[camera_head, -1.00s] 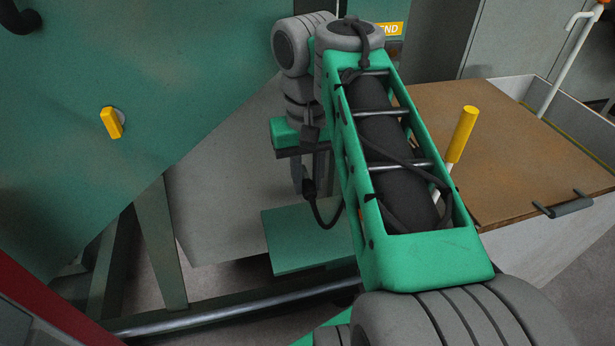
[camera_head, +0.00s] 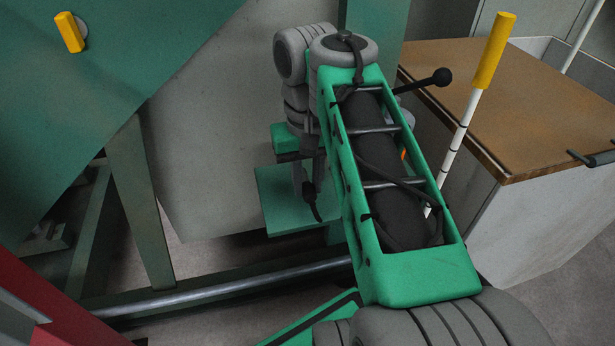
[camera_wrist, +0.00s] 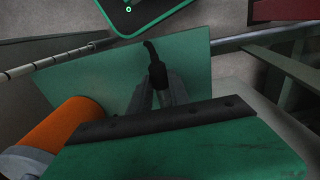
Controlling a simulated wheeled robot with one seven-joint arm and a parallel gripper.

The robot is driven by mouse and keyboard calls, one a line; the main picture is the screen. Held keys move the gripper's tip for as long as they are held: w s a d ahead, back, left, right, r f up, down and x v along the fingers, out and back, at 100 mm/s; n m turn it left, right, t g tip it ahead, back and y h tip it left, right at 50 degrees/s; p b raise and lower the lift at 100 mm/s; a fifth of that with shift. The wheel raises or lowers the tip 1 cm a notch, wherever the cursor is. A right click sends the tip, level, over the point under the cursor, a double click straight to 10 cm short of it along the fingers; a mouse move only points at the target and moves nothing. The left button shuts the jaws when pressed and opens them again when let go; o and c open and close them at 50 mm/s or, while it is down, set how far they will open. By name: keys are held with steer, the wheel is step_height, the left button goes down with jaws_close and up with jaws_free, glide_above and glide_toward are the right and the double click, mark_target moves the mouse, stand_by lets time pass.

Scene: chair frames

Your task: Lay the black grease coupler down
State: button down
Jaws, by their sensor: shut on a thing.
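The black grease coupler (camera_wrist: 157,72) is between the two grey fingers of my gripper (camera_wrist: 157,90) in the wrist view. Its thin black tail bends up and to the left, away from the fingertips. In the head view the coupler (camera_head: 309,191) hangs at the fingertips of my gripper (camera_head: 309,178), with the tail pointing down. My gripper is shut on it and points down over a flat green plate (camera_head: 275,218). The plate also shows behind the coupler in the wrist view (camera_wrist: 195,62). I cannot tell whether the coupler touches the plate.
A metal bar (camera_head: 230,288) runs low in front of the plate. A grey panel (camera_head: 210,140) stands behind it. At right are a brown-topped box (camera_head: 520,110), a yellow-tipped white post (camera_head: 490,55) and a black ball-ended lever (camera_head: 440,77). An orange cylinder (camera_wrist: 62,135) is close in the wrist view.

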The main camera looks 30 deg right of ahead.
steer(key=shift+f, duration=0.3)
steer(key=shift+w+f, duration=0.25)
steer(key=shift+f, duration=0.35)
steer(key=c, duration=1.1)
jaws_free()
steer(key=shift+c, duration=0.2)
step_height(320, 180, up, 8)
steer(key=p, duration=0.7)
steer(key=shift+w+d, duration=0.1)
steer(key=shift+f, duration=0.1)
